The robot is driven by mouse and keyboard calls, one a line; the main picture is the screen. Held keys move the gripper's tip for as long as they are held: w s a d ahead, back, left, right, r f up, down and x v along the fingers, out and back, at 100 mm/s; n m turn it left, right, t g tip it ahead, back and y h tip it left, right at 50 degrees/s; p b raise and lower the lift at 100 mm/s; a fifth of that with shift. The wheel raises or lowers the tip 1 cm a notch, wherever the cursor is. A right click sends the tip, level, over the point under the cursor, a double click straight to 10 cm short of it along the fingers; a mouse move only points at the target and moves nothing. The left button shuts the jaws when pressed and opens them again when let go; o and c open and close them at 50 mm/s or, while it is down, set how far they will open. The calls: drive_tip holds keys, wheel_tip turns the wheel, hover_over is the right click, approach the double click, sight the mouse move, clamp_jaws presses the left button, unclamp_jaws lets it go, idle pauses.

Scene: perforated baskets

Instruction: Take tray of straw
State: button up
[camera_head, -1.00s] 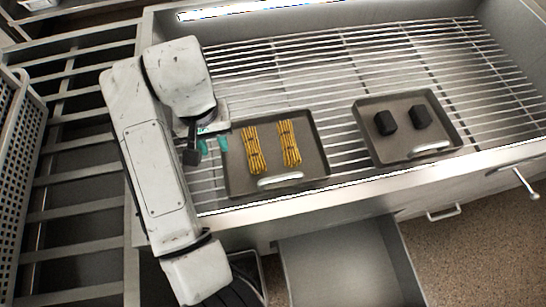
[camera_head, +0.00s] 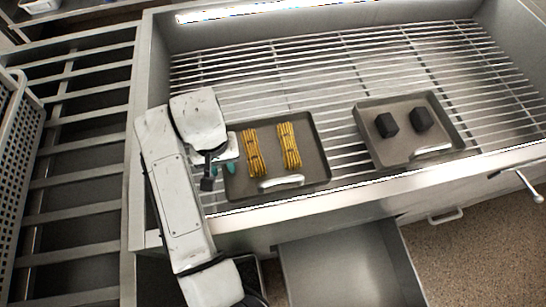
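The tray of straw (camera_head: 311,166) is a dark rectangular tray with a light handle (camera_head: 281,182) on its near side. Two yellow straw bundles (camera_head: 289,146) lie on it side by side. It rests on the metal grate, left of centre. My gripper (camera_head: 221,170) is at the tray's left edge, low over the grate, with teal fingertips partly hidden by the wrist. I cannot tell whether it touches the tray or how far apart its fingers are.
A second dark tray (camera_head: 391,154) with two black blocks (camera_head: 421,119) sits to the right on the grate (camera_head: 330,75). A perforated basket (camera_head: 22,135) stands at the far left. An open drawer (camera_head: 345,270) juts out below the counter front. The grate behind the trays is clear.

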clamp_jaws()
drive_tip(key=shift+r, duration=0.1)
idle(1.2)
